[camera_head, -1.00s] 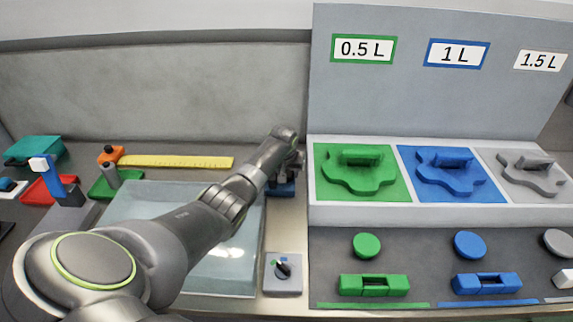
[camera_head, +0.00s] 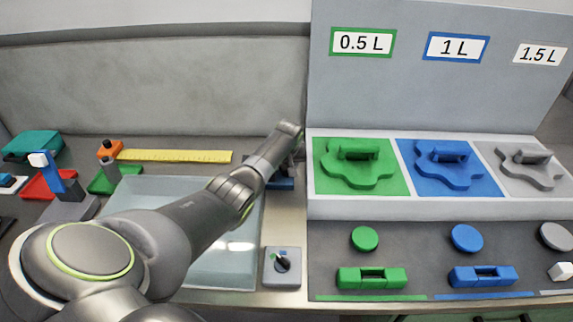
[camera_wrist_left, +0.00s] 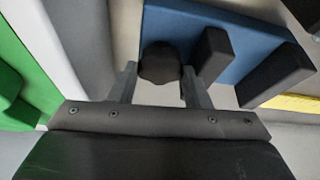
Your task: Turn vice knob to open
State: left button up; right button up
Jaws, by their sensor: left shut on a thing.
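The vice is a blue block (camera_head: 280,184) behind my left wrist in the head view, mostly hidden by it. In the left wrist view its blue base (camera_wrist_left: 232,40) carries two dark, upright jaws with a gap between them. The vice's round black knob (camera_wrist_left: 160,60) is at the near end of the base. My left gripper (camera_wrist_left: 160,80) has one finger on each side of the knob and is shut on it. The knob's turn angle cannot be told. My right gripper is in neither view.
A grey box with a small selector switch (camera_head: 282,263) stands near the front edge. A clear tray (camera_head: 225,272) lies under my left arm. A yellow ruler (camera_head: 175,156) lies behind it. The green fixture plate (camera_head: 398,184) is just to the right.

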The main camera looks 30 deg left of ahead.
pick_arm(q)
jog(key=shift+s+d+f, duration=0.3)
jog(key=shift+f, duration=0.2)
jog(key=o, duration=1)
jog(key=shift+w+d, duration=0.1)
jog(key=shift+r, duration=0.3)
jog(key=shift+a+r, duration=0.1)
jog(key=shift+a, duration=0.1)
jog(key=shift+a+r, duration=0.1)
jog(key=shift+r, duration=0.05)
